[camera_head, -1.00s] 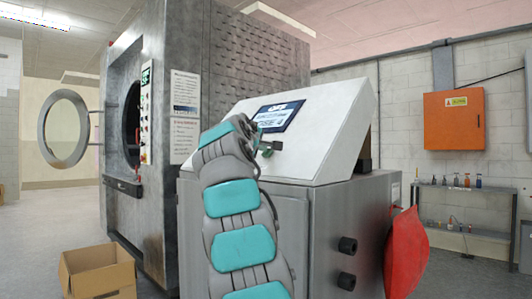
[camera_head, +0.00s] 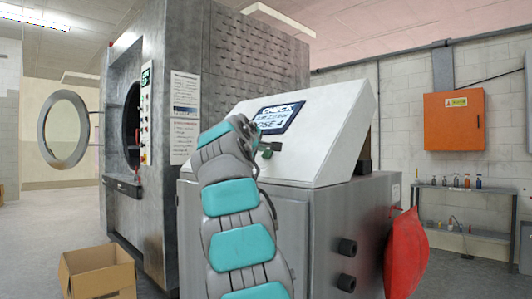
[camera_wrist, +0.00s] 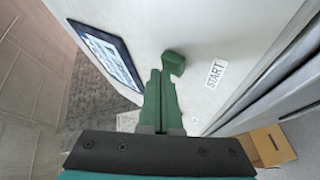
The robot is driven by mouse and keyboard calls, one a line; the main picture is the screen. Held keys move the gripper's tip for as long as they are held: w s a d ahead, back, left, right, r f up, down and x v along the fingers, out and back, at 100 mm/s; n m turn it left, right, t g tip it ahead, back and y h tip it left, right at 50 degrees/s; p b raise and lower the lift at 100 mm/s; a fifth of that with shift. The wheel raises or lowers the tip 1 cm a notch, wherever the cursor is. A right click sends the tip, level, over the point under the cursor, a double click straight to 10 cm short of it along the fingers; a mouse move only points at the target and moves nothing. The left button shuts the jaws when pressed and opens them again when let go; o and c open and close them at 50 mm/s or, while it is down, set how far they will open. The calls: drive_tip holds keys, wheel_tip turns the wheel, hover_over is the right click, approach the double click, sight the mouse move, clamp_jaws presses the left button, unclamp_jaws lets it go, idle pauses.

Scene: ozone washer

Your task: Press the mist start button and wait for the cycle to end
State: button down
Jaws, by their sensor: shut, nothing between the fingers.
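The control panel (camera_head: 325,125) is a sloped white console face with a lit screen (camera_head: 278,118), whose top line looks like "CHECK". In the wrist view, a green block-like button (camera_wrist: 173,62) stands on the white panel next to a "START" label (camera_wrist: 216,74). My gripper (camera_wrist: 156,72) is shut and empty, with its green fingers pointing at the panel. Its tips are just beside and below the button; I cannot tell whether they touch it. In the head view, my arm hides part of the panel, and the small green parts by the screen are hard to tell apart.
The large grey washer (camera_head: 170,130) stands at left with its round door (camera_head: 63,130) swung open. A cardboard box (camera_head: 97,272) is on the floor. A red bag-like object (camera_head: 405,253) hangs on the console's right side. An orange wall box (camera_head: 454,119) is at right.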

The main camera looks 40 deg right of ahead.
drive_tip(key=shift+a+r, duration=0.35)
drive_tip(key=a+r+p, duration=0.3)
drive_tip(key=shift+s+a+r, duration=0.15)
drive_tip(key=shift+a+r, duration=0.1)
idle(0.4)
idle(0.7)
drive_tip(key=s+a+f+m+g+y, duration=0.1)
drive_tip(key=s+a+f+y, duration=0.25)
drive_tip(key=a+f, duration=0.45)
drive_tip(key=s+a+f+g+y, duration=0.2)
drive_tip(key=s+a+f, duration=0.15)
drive_tip(key=f, duration=0.85)
drive_tip(key=s+a+f+m+g+y, duration=0.1)
drive_tip(key=s+a+f+y, duration=0.3)
drive_tip(key=f, duration=0.6)
drive_tip(key=s+a+f+g+y, duration=0.1)
drive_tip(key=s+a+f+g, duration=0.1)
drive_tip(key=s+a+f, duration=0.5)
drive_tip(key=s+a+f+g+y, duration=0.2)
drive_tip(key=s+a+f, duration=0.5)
drive_tip(key=s, duration=0.7)
drive_tip(key=s+a+f+m+g+y, duration=0.1)
drive_tip(key=s+a+f+g, duration=0.1)
drive_tip(key=s+a+f, duration=0.5)
drive_tip(key=s+f, duration=0.3)
drive_tip(key=shift+s+a+f+g, duration=0.2)
drive_tip(key=shift+s+f+g, duration=0.05)
drive_tip(key=shift+s+g, duration=0.15)
